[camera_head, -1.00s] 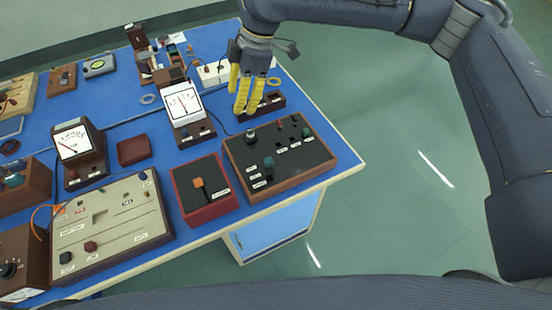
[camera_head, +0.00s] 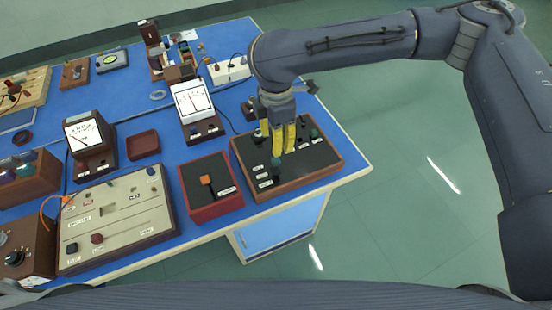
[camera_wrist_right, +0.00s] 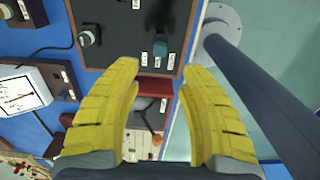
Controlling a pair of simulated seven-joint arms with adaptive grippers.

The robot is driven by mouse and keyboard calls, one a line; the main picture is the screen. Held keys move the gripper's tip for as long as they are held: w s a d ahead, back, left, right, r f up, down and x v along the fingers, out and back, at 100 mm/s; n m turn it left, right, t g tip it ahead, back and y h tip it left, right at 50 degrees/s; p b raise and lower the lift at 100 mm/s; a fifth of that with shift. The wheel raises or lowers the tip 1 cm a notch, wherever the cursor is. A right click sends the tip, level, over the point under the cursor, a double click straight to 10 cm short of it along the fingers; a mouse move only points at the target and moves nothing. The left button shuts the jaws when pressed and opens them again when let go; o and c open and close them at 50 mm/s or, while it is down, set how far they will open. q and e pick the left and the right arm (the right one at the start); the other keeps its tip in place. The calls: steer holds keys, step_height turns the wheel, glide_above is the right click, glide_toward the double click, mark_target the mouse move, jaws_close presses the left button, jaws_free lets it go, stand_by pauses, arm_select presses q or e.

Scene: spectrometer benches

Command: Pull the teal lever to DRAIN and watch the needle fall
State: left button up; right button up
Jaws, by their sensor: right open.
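The teal lever (camera_head: 276,163) stands on a dark wood-framed panel (camera_head: 318,176) near the table's right front corner, with small white labels on its left. It also shows in the right wrist view (camera_wrist_right: 160,46), beyond the fingertips. My right gripper (camera_head: 282,150) hangs over the panel, close to the lever and apparently behind it; its yellow fingers are open and empty (camera_wrist_right: 160,70). A white-faced meter with a needle (camera_head: 193,99) stands behind the panel to the left; its exact reading is too small to tell. My left gripper is not in view.
A red-framed box with an orange lever (camera_head: 206,180) stands just left of the panel. A beige panel (camera_head: 118,222) and another needle meter (camera_head: 84,133) are farther left. The table's right edge is close to the panel, with open floor beyond.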

mark_target(276, 159)
step_height(276, 159, down, 10)
steer(key=shift+r, duration=0.25)
steer(key=shift+c, duration=0.2)
jaws_close()
stand_by(0.4)
